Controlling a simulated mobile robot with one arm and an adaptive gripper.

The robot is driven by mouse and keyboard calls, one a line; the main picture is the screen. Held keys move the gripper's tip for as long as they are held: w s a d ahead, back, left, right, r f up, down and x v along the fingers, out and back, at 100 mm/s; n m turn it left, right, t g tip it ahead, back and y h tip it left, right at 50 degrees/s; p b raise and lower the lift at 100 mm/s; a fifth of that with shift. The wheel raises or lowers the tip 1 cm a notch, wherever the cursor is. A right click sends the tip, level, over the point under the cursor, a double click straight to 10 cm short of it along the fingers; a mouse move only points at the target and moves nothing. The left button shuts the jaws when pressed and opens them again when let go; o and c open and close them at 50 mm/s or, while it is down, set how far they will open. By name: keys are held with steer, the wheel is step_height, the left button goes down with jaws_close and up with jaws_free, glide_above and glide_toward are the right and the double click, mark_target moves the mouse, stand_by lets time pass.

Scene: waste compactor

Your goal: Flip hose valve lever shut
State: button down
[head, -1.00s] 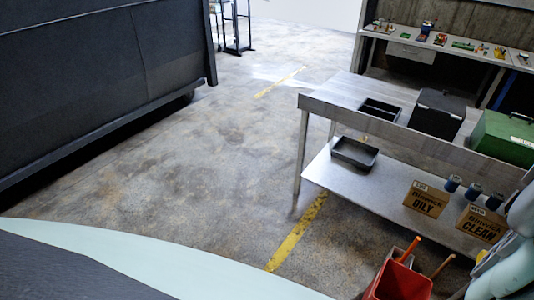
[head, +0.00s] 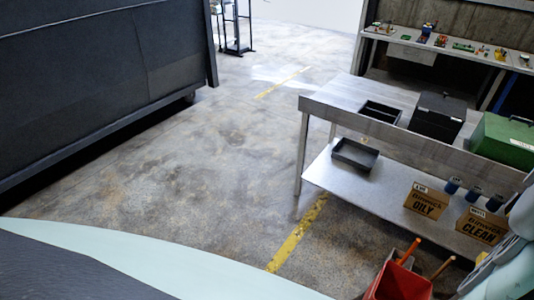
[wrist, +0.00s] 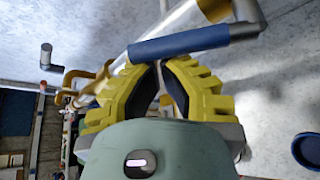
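A lever with a blue sleeve (wrist: 180,42) crosses the upper middle of the wrist view, slanting slightly up to the right. Its bare metal end (wrist: 248,14) bends at the upper right. My gripper (wrist: 160,62) has yellow ribbed fingers with dark inner pads. Its fingertips are drawn together just below the blue sleeve, with only a narrow gap between the pads. I see nothing clearly held between them, and cannot tell whether they touch the sleeve. The lever and gripper are not in the head view.
Metal pipes and yellow fittings (wrist: 78,80) lie left of my gripper. A round blue object (wrist: 307,150) is at the right. In the head view a metal workbench (head: 330,100) and red bin (head: 400,283) stand right, a dark compactor body (head: 95,75) left, with open floor between.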

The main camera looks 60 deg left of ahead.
steer(key=s+d+r+m+t+h+b, duration=0.1)
steer(key=s+r+m+t+b, duration=0.3)
steer(key=b, duration=0.9)
steer(key=shift+s+d+r+m+t, duration=0.2)
steer(key=shift+s+d+m+t, duration=0.35)
steer(key=shift+m, duration=1.35)
